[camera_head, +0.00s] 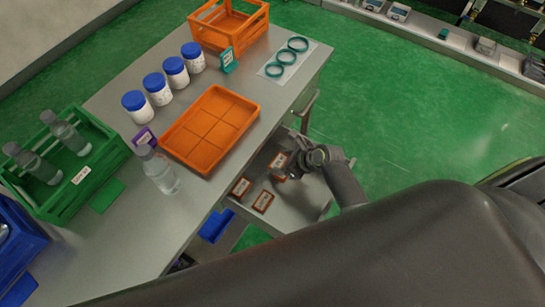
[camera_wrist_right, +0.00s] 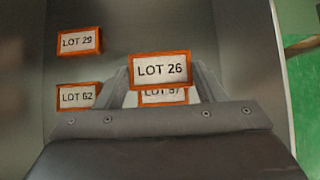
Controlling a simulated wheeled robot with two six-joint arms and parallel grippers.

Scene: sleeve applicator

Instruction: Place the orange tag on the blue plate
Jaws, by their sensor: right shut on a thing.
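My right gripper (camera_head: 287,160) is over the lower shelf of the cart. In the right wrist view it is shut on an orange-framed tag reading LOT 26 (camera_wrist_right: 161,69), held between the fingertips. The held tag also shows in the head view (camera_head: 279,160). Behind it lies another orange tag (camera_wrist_right: 164,97), partly hidden. Orange tags LOT 29 (camera_wrist_right: 78,42) and LOT 62 (camera_wrist_right: 77,96) lie on the shelf to the left. A blue plate (camera_head: 19,291) lies on the table at the lower left, beside the blue crate (camera_head: 15,245), cut by the frame edge. My left gripper is not in view.
On the table are a green crate (camera_head: 100,163) with bottles, a green plate (camera_head: 107,195), a clear bottle (camera_head: 160,172), an orange divided tray (camera_head: 210,130), several blue-lidded jars (camera_head: 157,90), teal rings (camera_head: 286,58) and an orange crate (camera_head: 228,40). A blue bin (camera_head: 215,226) sits below the table edge.

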